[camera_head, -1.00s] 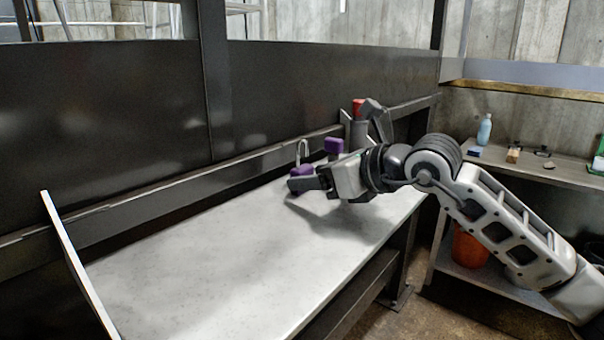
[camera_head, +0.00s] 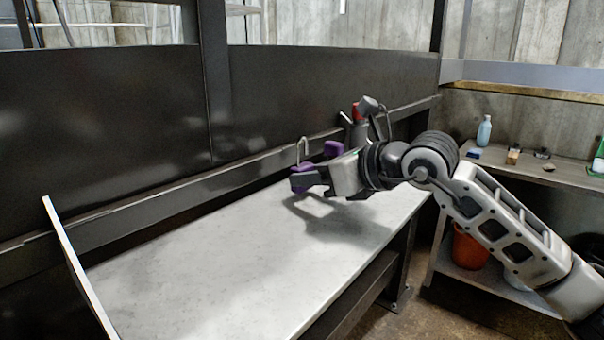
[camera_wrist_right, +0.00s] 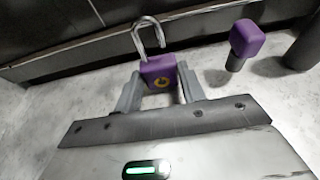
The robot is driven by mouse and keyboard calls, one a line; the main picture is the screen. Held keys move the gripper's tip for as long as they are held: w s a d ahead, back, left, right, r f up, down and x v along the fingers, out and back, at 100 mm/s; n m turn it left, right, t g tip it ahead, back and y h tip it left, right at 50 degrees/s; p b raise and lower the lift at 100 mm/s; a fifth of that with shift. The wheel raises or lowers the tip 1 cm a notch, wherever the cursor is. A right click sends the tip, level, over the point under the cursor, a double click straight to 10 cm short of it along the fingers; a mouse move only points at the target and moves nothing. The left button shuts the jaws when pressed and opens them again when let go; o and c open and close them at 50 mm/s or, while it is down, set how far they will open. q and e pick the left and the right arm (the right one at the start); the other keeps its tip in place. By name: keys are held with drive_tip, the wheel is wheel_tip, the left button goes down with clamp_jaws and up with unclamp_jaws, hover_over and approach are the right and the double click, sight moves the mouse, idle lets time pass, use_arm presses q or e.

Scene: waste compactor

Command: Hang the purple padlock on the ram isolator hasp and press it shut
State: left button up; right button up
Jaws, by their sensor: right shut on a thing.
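The purple padlock (camera_head: 299,181) is held upright at the tip of my right gripper (camera_head: 303,180), a little above the pale bench. Its grey metal shackle points up. In the right wrist view the padlock (camera_wrist_right: 160,73) sits between the two fingers of the right gripper (camera_wrist_right: 160,82), and the shackle looks raised and open. A purple block on a short dark stem (camera_wrist_right: 247,40) stands to the right of the padlock, apart from it; it also shows in the head view (camera_head: 334,148). I cannot make out the ram isolator hasp for certain. My left gripper is out of view.
A red-topped part (camera_head: 357,111) stands behind my right wrist, partly hidden. A dark rail (camera_head: 150,205) and wall run along the bench's back. The pale bench top (camera_head: 200,260) is clear at front and left. A side shelf with a blue bottle (camera_head: 484,131) is at right.

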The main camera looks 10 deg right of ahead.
drive_tip(key=shift+r+p, duration=1.05)
drive_tip(key=shift+r, duration=1)
